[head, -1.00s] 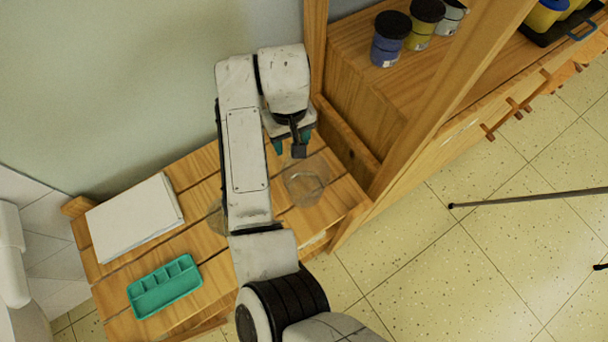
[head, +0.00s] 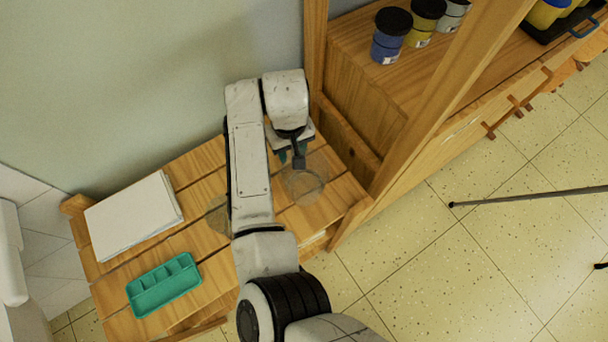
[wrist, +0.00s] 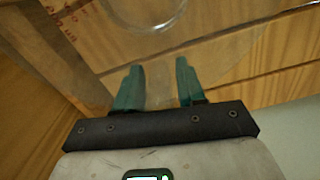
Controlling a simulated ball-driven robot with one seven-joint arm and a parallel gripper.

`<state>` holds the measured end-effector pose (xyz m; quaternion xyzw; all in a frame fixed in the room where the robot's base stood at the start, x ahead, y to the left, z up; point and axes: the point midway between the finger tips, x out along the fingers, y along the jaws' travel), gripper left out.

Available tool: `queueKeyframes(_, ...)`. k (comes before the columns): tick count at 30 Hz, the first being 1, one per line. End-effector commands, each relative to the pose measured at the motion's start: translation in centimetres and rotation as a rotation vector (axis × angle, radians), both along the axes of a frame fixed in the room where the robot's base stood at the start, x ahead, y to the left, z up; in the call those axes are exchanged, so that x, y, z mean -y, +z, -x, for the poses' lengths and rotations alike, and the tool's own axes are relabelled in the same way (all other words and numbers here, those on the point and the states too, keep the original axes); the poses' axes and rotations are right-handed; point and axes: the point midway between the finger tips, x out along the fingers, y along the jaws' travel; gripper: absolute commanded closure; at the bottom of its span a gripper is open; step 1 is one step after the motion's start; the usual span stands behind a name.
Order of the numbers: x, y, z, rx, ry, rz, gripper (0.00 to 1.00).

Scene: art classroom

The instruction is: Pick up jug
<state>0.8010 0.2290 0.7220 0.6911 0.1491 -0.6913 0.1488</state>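The jug (head: 307,187) is clear and see-through, standing on the slatted wooden table near its right end in the head view. In the wrist view the clear jug (wrist: 150,30) fills the upper middle, with a round outline at the top edge and faint red markings at upper left. My gripper (head: 291,158) is at the jug's back side, pointing down. In the wrist view its two teal fingers (wrist: 157,72) are apart, with a pale see-through strip between them, perhaps the handle. I cannot tell whether they touch the jug.
A second clear vessel (head: 217,214) is partly hidden behind my arm. A white paper stack (head: 133,217) and a teal tray (head: 163,285) lie on the table's left. A wooden shelf unit (head: 350,135) with paint jars (head: 390,38) stands close on the right; the wall is behind.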

Motion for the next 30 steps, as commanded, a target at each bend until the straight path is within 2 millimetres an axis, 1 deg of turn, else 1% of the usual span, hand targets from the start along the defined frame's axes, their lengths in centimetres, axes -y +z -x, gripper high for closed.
queueKeyframes(1,0.01,0.01,0.00,0.000,0.000,0.000,0.66)
queueKeyframes(9,0.01,0.02,0.00,0.000,0.000,0.000,0.92)
queueKeyframes(12,0.01,0.02,-0.01,0.000,0.000,0.000,1.00)
queueKeyframes(30,-0.01,0.16,-0.03,0.001,0.000,0.000,1.00)
